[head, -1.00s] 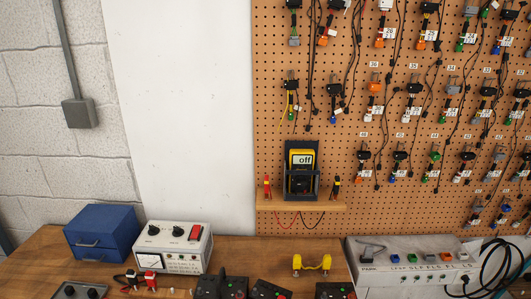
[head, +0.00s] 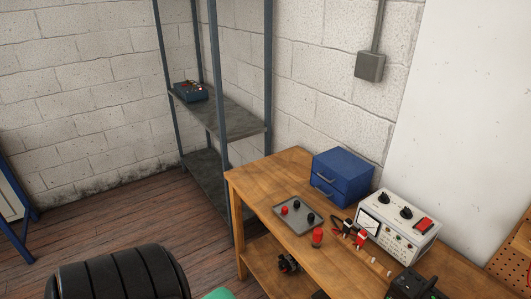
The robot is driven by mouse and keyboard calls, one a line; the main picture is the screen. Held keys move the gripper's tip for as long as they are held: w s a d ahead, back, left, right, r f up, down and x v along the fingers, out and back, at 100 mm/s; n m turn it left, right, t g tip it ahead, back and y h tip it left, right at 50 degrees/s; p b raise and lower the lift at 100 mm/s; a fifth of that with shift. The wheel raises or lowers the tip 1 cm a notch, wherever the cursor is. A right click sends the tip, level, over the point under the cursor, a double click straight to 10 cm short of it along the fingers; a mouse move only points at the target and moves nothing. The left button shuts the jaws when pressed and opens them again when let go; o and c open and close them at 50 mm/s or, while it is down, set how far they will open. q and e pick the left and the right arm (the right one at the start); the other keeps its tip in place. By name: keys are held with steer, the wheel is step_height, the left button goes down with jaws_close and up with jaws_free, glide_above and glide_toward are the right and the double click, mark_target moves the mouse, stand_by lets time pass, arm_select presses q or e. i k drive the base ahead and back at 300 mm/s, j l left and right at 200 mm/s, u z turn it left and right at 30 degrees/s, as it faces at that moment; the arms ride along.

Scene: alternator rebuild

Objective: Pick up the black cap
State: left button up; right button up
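A grey tray (head: 288,224) lies on the wooden workbench (head: 262,176), left of the blue drawer box. Small dark round pieces stand on it, one near its back (head: 297,204) and one near its right side (head: 311,219). A red piece (head: 284,211) stands on its left part. Either dark piece may be the black cap; they are too small to tell. A red cylindrical piece (head: 317,236) stands by the tray's front right edge.
A blue drawer box (head: 342,177) and a white instrument (head: 398,225) stand at the back of the bench. Red and black clips (head: 360,239) lie beside the instrument. A metal shelf (head: 226,117) stands left. A black ribbed seat back (head: 120,274) is at lower left.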

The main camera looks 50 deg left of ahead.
mark_target(311, 217)
steer(key=u, duration=1.25)
